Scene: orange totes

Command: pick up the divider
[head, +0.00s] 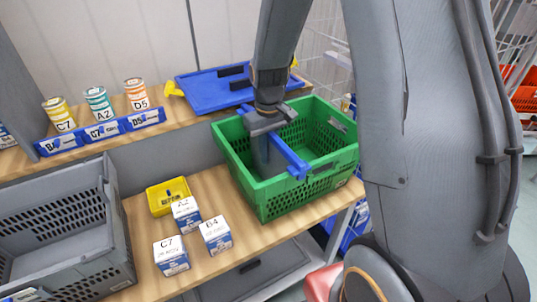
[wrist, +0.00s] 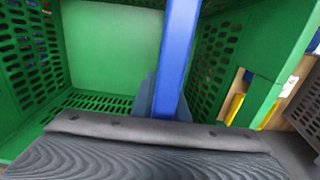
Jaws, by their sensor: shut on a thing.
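The divider (head: 288,155) is a blue bar across the middle of the green crate (head: 262,203), with its near end at the crate's near rim. My gripper (head: 266,140) reaches down from above and is shut on the bar partway along it. In the wrist view the divider (wrist: 180,45) runs up from between my gripper's grey fingers (wrist: 166,100), with the green crate (wrist: 262,98) on both sides. My gripper hides part of the bar, and I cannot tell whether it is raised off the rim.
A grey crate (head: 118,235) stands at the left on the wooden bench. Several small labelled boxes (head: 171,258) and a yellow bin (head: 155,204) lie between the crates. Labelled cans (head: 98,103) and a blue tray (head: 205,95) are on the shelf behind.

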